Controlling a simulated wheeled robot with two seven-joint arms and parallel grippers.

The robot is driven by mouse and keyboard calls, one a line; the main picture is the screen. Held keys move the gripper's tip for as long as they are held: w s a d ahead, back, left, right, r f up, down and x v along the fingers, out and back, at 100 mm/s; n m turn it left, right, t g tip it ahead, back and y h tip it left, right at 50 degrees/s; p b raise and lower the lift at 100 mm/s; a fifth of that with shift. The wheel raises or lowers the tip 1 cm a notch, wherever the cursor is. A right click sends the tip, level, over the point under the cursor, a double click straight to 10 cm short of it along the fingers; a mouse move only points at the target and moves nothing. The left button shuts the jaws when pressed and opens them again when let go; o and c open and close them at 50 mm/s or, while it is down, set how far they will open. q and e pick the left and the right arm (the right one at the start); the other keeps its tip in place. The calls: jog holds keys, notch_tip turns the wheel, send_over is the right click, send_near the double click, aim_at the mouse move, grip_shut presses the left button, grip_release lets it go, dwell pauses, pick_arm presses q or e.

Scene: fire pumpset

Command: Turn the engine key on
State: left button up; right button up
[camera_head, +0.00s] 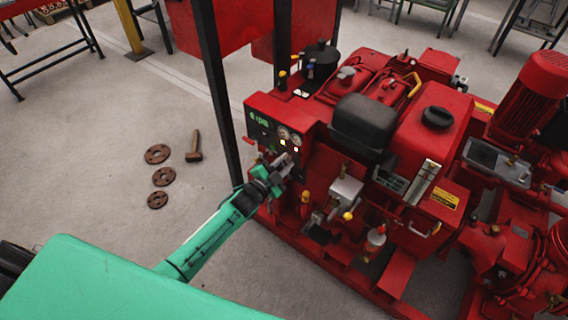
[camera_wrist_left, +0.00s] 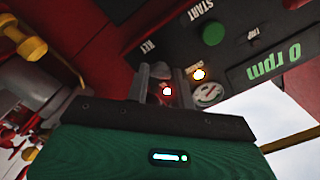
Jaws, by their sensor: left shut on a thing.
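The black control panel (camera_head: 270,130) is on the front left of the red engine. In the left wrist view the panel (camera_wrist_left: 235,50) shows a green START button (camera_wrist_left: 212,33), a small toggle switch (camera_wrist_left: 253,35) and a display reading 0 rpm (camera_wrist_left: 275,63). My left gripper (camera_head: 285,165) is at the lower edge of the panel. In the left wrist view its fingers (camera_wrist_left: 162,82) are closed close to the panel, below a small label. The engine key is hidden between the fingers. A red glow shows at the fingers. My right gripper is out of view.
A dark upright post (camera_head: 213,85) stands left of the panel. Rusty flanges (camera_head: 163,177) and a hammer-like tool (camera_head: 194,147) lie on the open floor.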

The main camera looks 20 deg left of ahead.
pick_arm(q)
jog(key=o, duration=1)
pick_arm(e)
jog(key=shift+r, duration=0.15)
pick_arm(q)
jog(key=shift+s, duration=0.1)
jog(key=v, duration=1.3)
jog(key=shift+s+a, duration=0.1)
jog(key=shift+s, duration=0.25)
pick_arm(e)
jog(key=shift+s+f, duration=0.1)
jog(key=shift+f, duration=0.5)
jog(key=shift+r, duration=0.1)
